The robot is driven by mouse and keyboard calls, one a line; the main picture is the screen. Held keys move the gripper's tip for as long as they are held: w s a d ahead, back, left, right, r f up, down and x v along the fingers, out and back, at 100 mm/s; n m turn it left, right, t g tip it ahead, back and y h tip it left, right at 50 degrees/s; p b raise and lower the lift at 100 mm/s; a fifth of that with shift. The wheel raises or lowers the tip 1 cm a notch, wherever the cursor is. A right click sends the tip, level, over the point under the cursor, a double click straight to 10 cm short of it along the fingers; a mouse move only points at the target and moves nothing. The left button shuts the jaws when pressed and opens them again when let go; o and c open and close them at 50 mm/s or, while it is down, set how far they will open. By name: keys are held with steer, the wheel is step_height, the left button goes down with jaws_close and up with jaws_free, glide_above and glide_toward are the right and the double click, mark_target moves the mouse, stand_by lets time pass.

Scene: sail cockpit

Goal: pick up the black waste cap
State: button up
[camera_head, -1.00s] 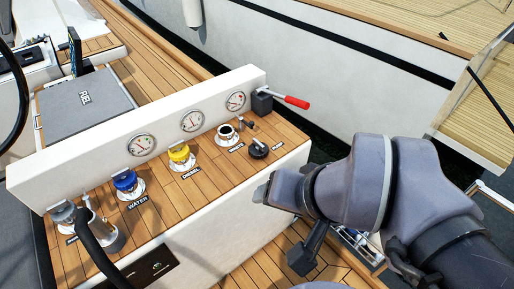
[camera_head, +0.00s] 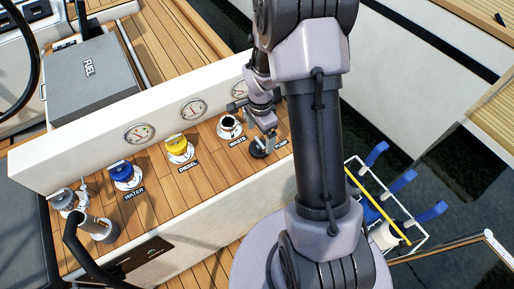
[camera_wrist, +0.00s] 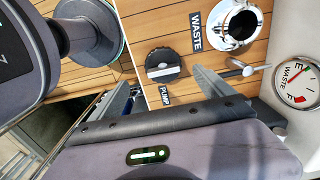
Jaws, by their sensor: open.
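A round black cap (camera_wrist: 163,65) with a ridged rim and a pale raised bar lies on the teak top beside the PUMP label; in the head view it (camera_head: 257,151) sits just below my gripper. The open chrome waste filler (camera_wrist: 238,24) stands by the WASTE label, and also shows in the head view (camera_head: 229,127). My gripper (camera_wrist: 162,82) is open and empty, one finger to each side of the cap in the wrist view. In the head view my gripper (camera_head: 252,121) is above the top's right end, apart from the cap as far as I can tell.
A blue water cap (camera_head: 122,173) and a yellow diesel cap (camera_head: 177,144) sit left of the waste filler. A white gauge panel (camera_head: 165,122) rises behind them. A small lever (camera_wrist: 243,68) lies between filler and gauge, close to one finger.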

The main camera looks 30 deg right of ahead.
mark_target(259, 142)
steer(key=f+b, duration=0.1)
steer(key=f, duration=0.1)
steer(key=f+b, duration=0.1)
steer(key=f, duration=0.2)
steer(key=f+b, duration=0.1)
steer(key=f, duration=0.1)
steer(key=shift+w+d+f, duration=0.1)
steer(key=shift+w+f, duration=0.05)
steer(key=shift+w, duration=0.1)
steer(key=c, duration=1.6)
steer(key=shift+r+p, duration=0.4)
steer(key=shift+r, duration=0.35)
steer(key=shift+c, duration=0.2)
step_height(259, 142, up, 2)
steer(key=shift+r+p, duration=0.25)
steer(key=shift+p, duration=0.45)
steer(key=s+a+r+p, duration=0.2)
steer(key=s+a, duration=0.1)
steer(key=s, duration=0.4)
steer(key=s+a+r+p, duration=0.1)
steer(key=s+a+r, duration=0.1)
steer(key=s+a, duration=0.2)
steer(key=s, duration=0.3)
steer(key=shift+s+r+p, duration=0.2)
steer(key=shift+p, duration=0.2)
